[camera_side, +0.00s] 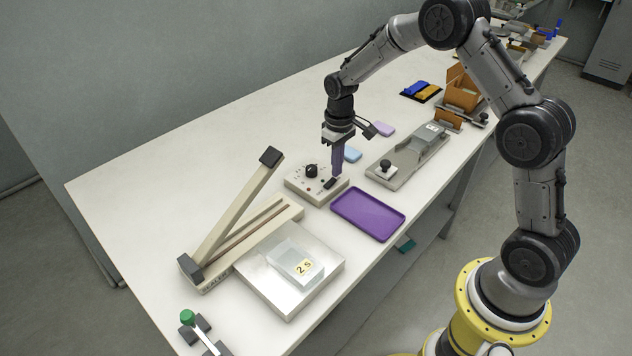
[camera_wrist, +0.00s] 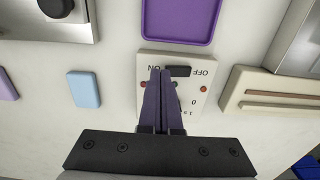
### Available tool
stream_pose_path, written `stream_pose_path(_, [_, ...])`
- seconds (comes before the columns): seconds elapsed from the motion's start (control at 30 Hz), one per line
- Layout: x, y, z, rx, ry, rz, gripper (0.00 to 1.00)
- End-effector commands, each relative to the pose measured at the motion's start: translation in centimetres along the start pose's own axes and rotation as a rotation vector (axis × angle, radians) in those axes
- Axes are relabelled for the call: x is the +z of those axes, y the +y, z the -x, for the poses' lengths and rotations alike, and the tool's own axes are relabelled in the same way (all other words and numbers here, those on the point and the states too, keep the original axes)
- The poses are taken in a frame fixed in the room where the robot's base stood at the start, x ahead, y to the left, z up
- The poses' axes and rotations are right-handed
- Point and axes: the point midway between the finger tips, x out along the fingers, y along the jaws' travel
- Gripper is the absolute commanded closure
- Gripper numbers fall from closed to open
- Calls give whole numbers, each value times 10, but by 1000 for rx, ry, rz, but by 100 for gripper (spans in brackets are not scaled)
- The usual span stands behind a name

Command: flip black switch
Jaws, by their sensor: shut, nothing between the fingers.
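The black switch (camera_wrist: 180,71) is a small dark rocker on a beige control box (camera_wrist: 207,62). In the wrist view, upside-down ON and OFF labels flank it, ON on the left and OFF on the right. In the side view the switch (camera_side: 329,183) sits near the box's right corner, beside a black knob (camera_side: 311,171). My gripper (camera_side: 337,172) points down over the box with its purple fingers shut and empty. In the wrist view the fingertips (camera_wrist: 160,72) are at the ON end of the switch; I cannot tell whether they touch it.
A purple tray (camera_side: 368,214) lies close to the box. A sealer with a raised arm (camera_side: 235,213) and a metal plate (camera_side: 290,265) stand to the left. A grey fixture (camera_side: 408,158) is to the right. A light-blue block (camera_side: 351,154) lies behind the gripper.

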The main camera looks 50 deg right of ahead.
Motion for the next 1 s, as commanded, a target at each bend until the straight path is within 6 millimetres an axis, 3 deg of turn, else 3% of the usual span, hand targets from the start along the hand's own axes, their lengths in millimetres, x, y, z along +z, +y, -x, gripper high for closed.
stream_pose_path(0.53, [0, 0, -7, 0, 2, 0, 100])
stream_pose_path(1.0, [-1, 0, 34, 1, 4, 0, 100])
